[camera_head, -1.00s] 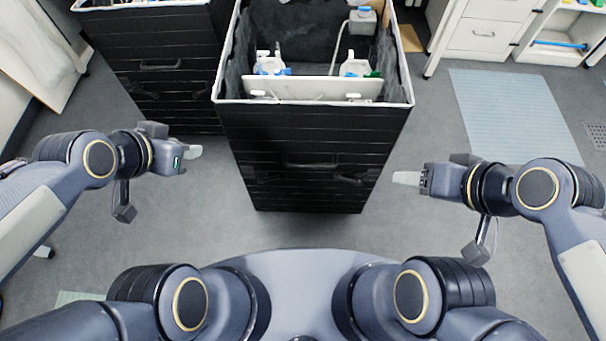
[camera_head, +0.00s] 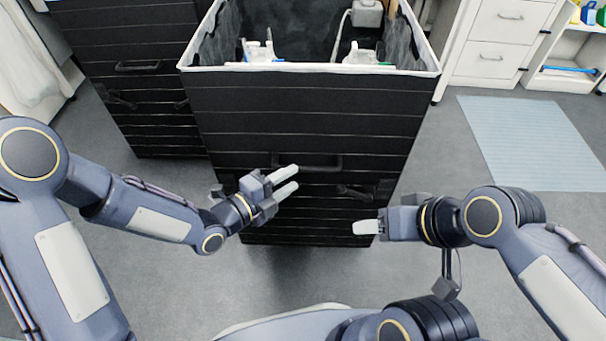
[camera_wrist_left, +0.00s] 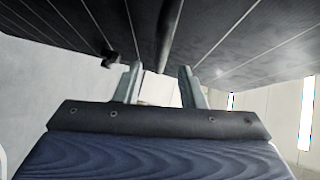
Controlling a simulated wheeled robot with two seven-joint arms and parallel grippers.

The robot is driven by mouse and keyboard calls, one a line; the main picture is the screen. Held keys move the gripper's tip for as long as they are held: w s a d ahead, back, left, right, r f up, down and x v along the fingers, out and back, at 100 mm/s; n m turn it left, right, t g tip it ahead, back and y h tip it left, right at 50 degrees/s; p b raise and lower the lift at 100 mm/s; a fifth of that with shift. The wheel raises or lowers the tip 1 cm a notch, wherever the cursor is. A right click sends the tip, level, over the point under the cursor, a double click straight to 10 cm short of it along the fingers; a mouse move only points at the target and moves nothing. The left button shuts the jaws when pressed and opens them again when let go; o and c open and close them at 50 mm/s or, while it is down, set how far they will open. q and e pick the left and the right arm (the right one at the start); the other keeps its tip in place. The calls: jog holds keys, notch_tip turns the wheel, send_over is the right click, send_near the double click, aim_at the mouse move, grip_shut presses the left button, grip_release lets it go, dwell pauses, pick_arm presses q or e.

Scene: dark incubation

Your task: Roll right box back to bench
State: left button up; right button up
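The right box (camera_head: 300,110) is a tall black slatted bin with a white rim, standing right in front of me. Its dark front handle (camera_head: 325,162) sits halfway up the front. My left gripper (camera_head: 287,180) is open, its two pale fingers apart, at the left end of this handle. In the left wrist view, my left gripper (camera_wrist_left: 160,85) shows its fingers spread below a dark bar (camera_wrist_left: 170,35), with the black slatted face around it; I cannot tell whether they touch. My right gripper (camera_head: 367,227) is at the lower right of the box front; its finger gap is hidden.
A second black box (camera_head: 135,90) stands close on the left. Inside the right box are white bottles and a grey device (camera_head: 367,12). White drawers (camera_head: 500,45) stand at the back right, with a light blue mat (camera_head: 530,140) on the floor.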

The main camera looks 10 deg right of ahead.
aim_at(303, 171)
pick_arm(q)
jog(key=b+x, duration=0.1)
jog(key=x, duration=0.5)
jog(key=shift+w+d, duration=0.1)
jog(key=shift+d, duration=0.05)
jog(key=shift+c, duration=0.2)
grip_shut()
